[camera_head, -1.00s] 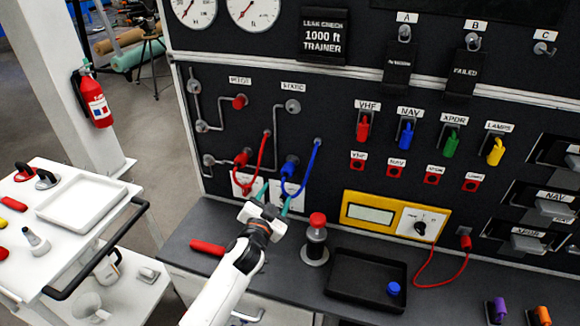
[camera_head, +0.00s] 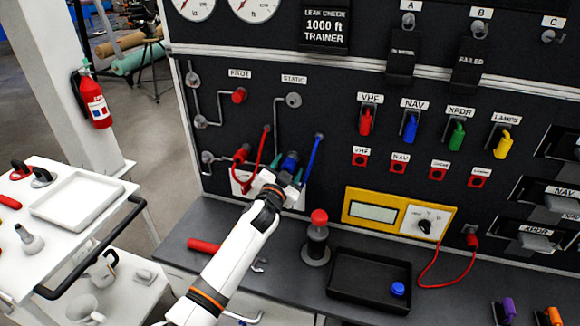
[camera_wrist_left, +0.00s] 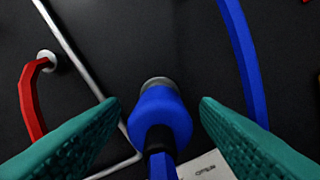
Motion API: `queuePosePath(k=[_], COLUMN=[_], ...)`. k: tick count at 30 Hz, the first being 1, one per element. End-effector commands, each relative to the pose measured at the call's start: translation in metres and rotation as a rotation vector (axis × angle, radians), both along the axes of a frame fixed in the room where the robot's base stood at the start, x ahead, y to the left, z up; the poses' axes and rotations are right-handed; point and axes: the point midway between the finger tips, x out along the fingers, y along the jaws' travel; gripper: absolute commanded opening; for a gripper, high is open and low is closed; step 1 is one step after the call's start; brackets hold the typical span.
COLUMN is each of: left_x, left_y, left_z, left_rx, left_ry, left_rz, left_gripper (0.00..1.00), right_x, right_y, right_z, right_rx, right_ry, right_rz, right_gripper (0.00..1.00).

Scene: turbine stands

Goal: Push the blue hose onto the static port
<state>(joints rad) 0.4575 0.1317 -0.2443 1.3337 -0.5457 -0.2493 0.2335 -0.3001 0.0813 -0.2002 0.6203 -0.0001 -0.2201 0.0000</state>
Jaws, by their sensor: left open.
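The blue hose (camera_head: 312,160) loops from a fitting on the black panel down to its thick blue end piece (camera_head: 290,161). The grey static port (camera_head: 294,100) sits under the STATIC label, above that end piece, with no hose on it. My left gripper (camera_head: 287,169) is open at the panel, its teal fingers on either side of the blue end piece. In the left wrist view the end piece (camera_wrist_left: 160,117) stands between the fingers with a visible gap on each side. A round metal fitting (camera_wrist_left: 158,83) shows just behind it. My right gripper is not in view.
A red hose (camera_head: 265,150) and its red end piece (camera_head: 242,153) are close on the left. A red-topped stand (camera_head: 318,235), a black tray (camera_head: 345,292) and a red-handled tool (camera_head: 204,245) are on the bench. A yellow meter (camera_head: 398,213) is right of the stand.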

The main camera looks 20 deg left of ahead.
Motion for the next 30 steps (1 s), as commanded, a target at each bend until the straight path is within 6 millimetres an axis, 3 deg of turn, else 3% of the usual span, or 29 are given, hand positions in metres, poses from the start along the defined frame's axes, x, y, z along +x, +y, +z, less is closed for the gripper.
queuePosePath(k=[20,30], left_x=[0.001,0.0009], left_y=[-0.0001,0.0001], left_z=[0.0002,0.0001], left_rx=[0.0,0.0], left_ry=[0.0,0.0], left_rz=[0.0,0.0], left_gripper=[0.56,0.04], right_x=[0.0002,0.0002], right_y=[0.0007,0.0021], right_z=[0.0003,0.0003], right_rx=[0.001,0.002], right_ry=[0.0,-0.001], right_rz=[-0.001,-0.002], right_gripper=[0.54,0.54])
